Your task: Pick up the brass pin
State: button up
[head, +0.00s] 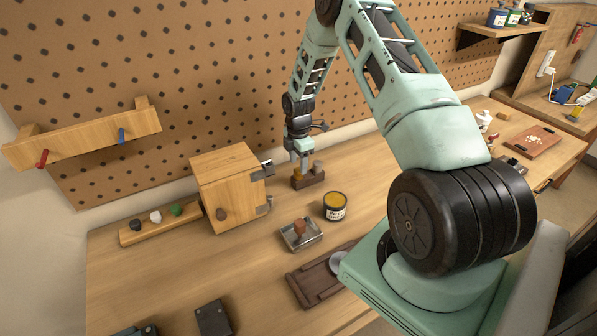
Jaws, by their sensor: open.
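My gripper (301,165) points down over a small dark brown block (309,182) on the workbench, near the pegboard wall. A small brass-coloured piece (297,175), which looks like the brass pin, stands at the left of the block, right below or between my fingertips. The fingers are open, but they are small here and partly cover the piece. I cannot tell whether they touch it. A greyish-brown knob (318,168) stands on the block just to the right of the gripper.
A wooden box (228,185) with metal fittings stands left of the gripper. A yellow-topped tin (334,206) and a metal tray (287,239) with a reddish stamp-like piece sit in front. A dark brown board (305,287) lies nearer. The pegboard (220,70) rises behind.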

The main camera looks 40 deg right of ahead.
aim_at(299, 169)
jog(key=shift+s+a+f+p, duration=0.15)
jog(key=shift+f+p, duration=0.55)
jog(key=shift+f, duration=1.05)
jog(key=shift+c, duration=0.3)
jog(key=c, duration=1)
